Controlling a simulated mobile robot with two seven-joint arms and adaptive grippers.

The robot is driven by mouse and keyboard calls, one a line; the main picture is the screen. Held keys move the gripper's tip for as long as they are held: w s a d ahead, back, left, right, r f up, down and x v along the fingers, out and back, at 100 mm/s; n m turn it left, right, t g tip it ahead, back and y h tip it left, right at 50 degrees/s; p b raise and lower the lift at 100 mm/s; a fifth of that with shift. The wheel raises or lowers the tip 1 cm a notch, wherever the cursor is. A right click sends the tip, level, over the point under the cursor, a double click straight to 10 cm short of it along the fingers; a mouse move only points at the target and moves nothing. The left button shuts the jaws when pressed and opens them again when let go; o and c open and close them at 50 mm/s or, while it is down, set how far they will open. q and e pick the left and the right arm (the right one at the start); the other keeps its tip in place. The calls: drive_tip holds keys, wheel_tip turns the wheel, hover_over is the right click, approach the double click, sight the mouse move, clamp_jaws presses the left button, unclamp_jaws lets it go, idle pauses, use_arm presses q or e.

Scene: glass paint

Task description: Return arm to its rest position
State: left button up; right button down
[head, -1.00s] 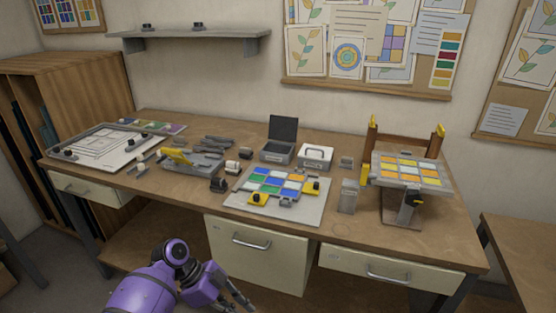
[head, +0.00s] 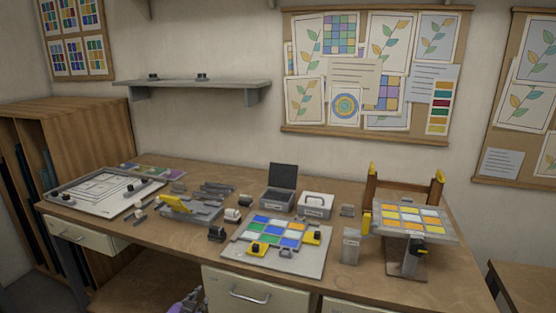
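A small purple and grey part of my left arm (head: 188,302) shows at the bottom edge, in front of the workbench and below its top. The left gripper's fingers cannot be made out, so I cannot tell whether it is open or shut. My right gripper is not in view. No part of either arm is over the workbench top (head: 185,252).
On the bench are a drawing board (head: 95,200), a grey tool tray (head: 190,210), a board with coloured glass tiles (head: 240,257), an open dark-lidded box (head: 278,198), a white box (head: 316,205) and a tilted stand with yellow and white tiles (head: 410,218). A shelf (head: 200,88) hangs above.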

use_arm(q)
drive_tip(key=s+d+f+n+g, duration=0.1)
drive_tip(key=s+f, duration=0.5)
drive_tip(key=s, duration=0.5)
drive_tip(key=s+d+f+n+g, duration=0.1)
drive_tip(key=s+f, duration=0.5)
drive_tip(key=s, duration=0.5)
drive_tip(key=s+d+f+n+g, duration=0.1)
drive_tip(key=s+f+n+g, duration=0.1)
drive_tip(key=s, duration=2)
drive_tip(key=shift+d+g, duration=0.4)
